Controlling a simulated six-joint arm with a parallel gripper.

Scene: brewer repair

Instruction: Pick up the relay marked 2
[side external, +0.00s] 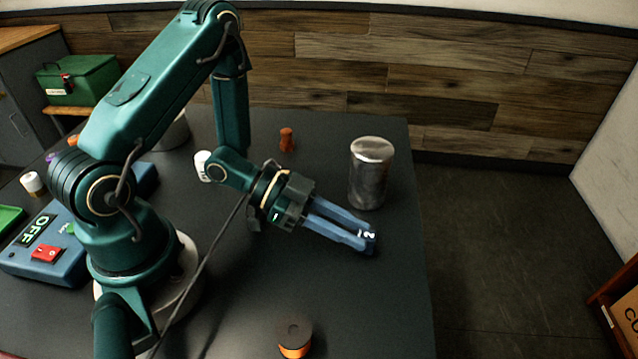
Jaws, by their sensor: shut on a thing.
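My gripper (368,239) reaches out to the right with its blue fingers low over the dark table, in front of the metal can. It is shut on a small dark piece with a white marking (368,234), apparently a relay. The marking looks like a 2 but is too small to read surely. The fingers hide most of the piece. I cannot tell whether it touches the table. A blue unit (72,262) with a lit OFF display (38,229) and a red switch (47,254) sits at the left, partly behind my arm.
A metal can (371,172) stands just behind my fingers. An orange piece (286,139) and a white cylinder (203,165) are farther back. A dark-topped orange spool (295,338) stands at the front. A green toolbox (78,80) is at back left. The table's right front is clear.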

